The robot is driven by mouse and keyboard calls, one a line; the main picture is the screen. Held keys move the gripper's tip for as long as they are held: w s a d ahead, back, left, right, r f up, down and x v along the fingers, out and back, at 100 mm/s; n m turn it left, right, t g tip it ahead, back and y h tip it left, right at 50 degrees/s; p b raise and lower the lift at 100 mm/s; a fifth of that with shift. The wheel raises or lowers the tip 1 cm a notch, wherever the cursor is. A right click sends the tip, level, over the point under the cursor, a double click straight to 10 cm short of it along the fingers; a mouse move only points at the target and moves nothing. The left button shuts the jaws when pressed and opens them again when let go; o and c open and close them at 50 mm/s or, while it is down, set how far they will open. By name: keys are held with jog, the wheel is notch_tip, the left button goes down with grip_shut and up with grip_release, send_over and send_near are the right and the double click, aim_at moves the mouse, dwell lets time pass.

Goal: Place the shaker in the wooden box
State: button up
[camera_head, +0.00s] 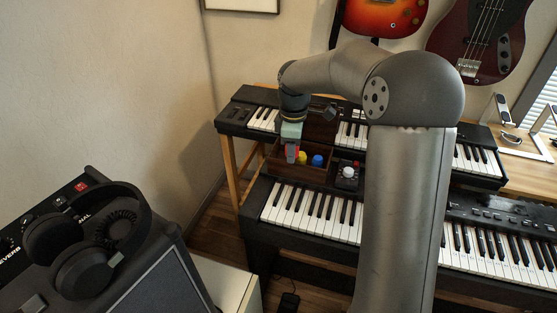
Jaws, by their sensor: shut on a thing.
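Most of the red thing is hidden by the fingers. I cannot tell whether it touches the box floor or hangs above it.
A small black device with a white knob (348,173) stands just right of the box. Keyboards (310,215) lie below and behind it. Black headphones (90,240) rest on an amplifier at the lower left. Guitars (480,40) hang on the wall.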

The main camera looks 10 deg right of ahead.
jog(key=w+f, duration=0.2)
jog(key=w, duration=0.1)
jog(key=w+f+p, duration=0.1)
jog(key=w+f, duration=0.2)
jog(key=w, duration=0.1)
jog(key=w+f, duration=0.3)
jog(key=shift+w, duration=0.2)
jog(key=shift+w+f, duration=0.35)
jog(key=shift+f, duration=1.5)
jog(key=shift+f, duration=0.2)
jog(key=o, duration=1)
notch_tip(320, 180, up, 12)
jog(key=shift+r, duration=0.2)
